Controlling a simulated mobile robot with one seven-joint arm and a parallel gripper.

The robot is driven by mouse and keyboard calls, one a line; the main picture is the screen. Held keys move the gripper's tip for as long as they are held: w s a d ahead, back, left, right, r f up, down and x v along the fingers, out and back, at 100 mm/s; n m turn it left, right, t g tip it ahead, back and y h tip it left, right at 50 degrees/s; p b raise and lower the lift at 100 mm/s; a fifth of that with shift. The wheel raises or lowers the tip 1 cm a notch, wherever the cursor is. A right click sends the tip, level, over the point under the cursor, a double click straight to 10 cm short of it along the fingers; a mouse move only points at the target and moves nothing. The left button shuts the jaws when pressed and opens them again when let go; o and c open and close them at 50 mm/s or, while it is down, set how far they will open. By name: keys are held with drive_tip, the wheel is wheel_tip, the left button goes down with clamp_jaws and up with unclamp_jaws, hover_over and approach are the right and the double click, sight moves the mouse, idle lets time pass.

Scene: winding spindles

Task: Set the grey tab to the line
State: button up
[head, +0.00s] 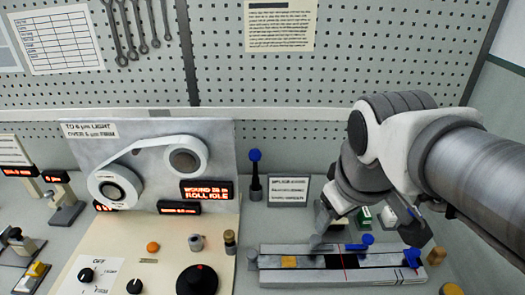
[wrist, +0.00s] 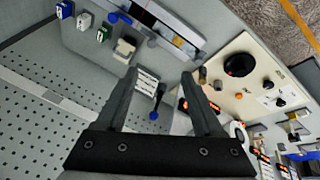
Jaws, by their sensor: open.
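A long grey slide fixture (head: 270,277) lies on the bench at the lower right of the head view, with an orange block, a dark patch and a thin red line (head: 345,262) on it. Blue knobs (head: 367,239) stand along it. A light grey piece (head: 320,246) at its back edge may be the grey tab; I cannot tell it surely from my finger. My gripper (head: 368,226) is open above and behind the fixture. In the wrist view my gripper (wrist: 160,76) has both fingers spread with nothing between them; part of the fixture (wrist: 165,18) shows beyond the tips.
A blue-topped post (head: 255,175) and a small sign (head: 288,191) stand behind the fixture. A cream control panel (head: 125,268) with a black knob (head: 197,280) lies to the left, below the winding unit (head: 220,145). Small coloured blocks stand behind the fixture, partly hidden by my arm.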

drive_tip(key=w+a+f+n+g, duration=0.2)
drive_tip(key=w+a+f+n, duration=0.2)
drive_tip(key=w+a+n, duration=0.45)
drive_tip(key=n+g, duration=0.2)
drive_tip(key=n, duration=1.1)
approach(252, 253)
wheel_tip(252, 253, down, 9)
drive_tip(key=shift+w+d+r+b, duration=0.1)
drive_tip(key=shift+d+r+b, duration=0.1)
drive_tip(key=shift+b, duration=0.75)
clamp_jaws()
